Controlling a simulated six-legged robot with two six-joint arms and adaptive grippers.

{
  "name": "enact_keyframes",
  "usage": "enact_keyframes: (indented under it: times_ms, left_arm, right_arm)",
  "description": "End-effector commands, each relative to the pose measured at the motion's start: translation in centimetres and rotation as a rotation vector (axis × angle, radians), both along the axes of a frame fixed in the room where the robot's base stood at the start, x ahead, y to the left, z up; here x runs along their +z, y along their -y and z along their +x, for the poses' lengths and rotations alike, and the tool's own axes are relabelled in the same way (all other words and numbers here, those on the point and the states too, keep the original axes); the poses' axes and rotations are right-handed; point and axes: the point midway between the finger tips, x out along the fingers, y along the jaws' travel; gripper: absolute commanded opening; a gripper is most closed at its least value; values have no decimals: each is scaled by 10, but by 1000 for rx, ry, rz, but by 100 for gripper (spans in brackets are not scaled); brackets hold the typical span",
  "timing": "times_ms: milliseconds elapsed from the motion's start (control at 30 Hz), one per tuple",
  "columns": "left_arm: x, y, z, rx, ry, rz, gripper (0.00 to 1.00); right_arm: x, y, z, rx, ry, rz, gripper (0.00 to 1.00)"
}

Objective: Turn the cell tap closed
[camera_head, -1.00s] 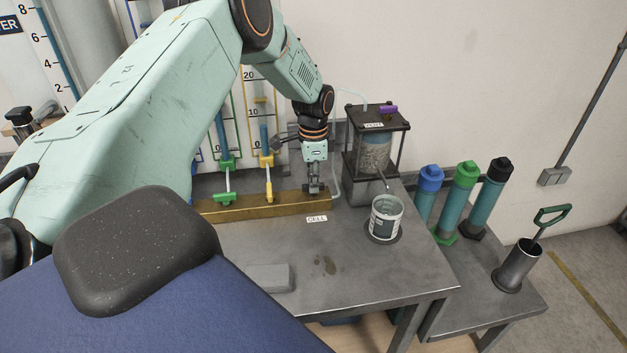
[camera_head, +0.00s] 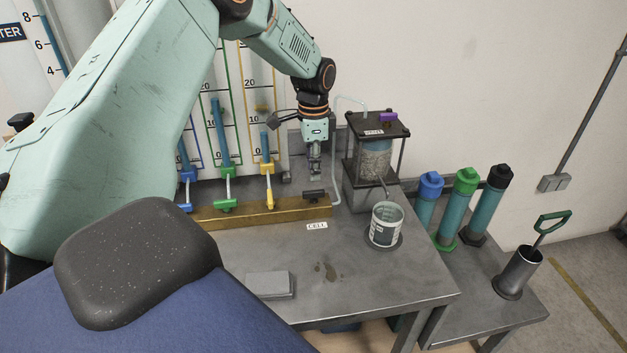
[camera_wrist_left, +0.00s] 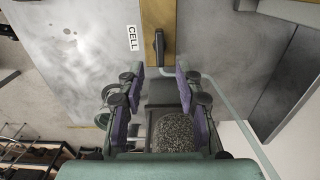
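The cell tap (camera_head: 314,195) has a small black handle on the right end of a brass bar (camera_head: 245,213), behind the white CELL label (camera_head: 317,226). Its handle lies along the bar. It also shows in the left wrist view (camera_wrist_left: 159,48), past the fingertips. My left gripper (camera_head: 315,177) hangs just above the tap, pointing down and apart from it. In the left wrist view its purple-padded fingers (camera_wrist_left: 158,92) stand apart with nothing held between them. My right gripper is not in view.
Blue (camera_head: 184,207), green (camera_head: 226,205) and yellow (camera_head: 269,198) taps sit left along the bar. A grey block (camera_head: 268,284) lies on the bench front.

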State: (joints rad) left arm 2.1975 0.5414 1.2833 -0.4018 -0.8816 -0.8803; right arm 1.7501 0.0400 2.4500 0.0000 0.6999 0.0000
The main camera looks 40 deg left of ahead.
Motion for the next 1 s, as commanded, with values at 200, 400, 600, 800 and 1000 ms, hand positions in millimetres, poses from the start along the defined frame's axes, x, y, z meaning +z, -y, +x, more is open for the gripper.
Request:
enact_keyframes:
  times_ms: [200,400,600,800,1000]
  left_arm:
    - [38,0,1,1,3,0,35]
    - [51,0,0,0,1,1,35]
    - [52,0,0,0,1,1,35]
    - [52,0,0,0,1,1,35]
    - [53,0,0,0,1,1,35]
  right_arm:
    - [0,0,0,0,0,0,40]
    - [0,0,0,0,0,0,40]
    - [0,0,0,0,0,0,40]
    - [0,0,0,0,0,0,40]
    - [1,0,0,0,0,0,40]
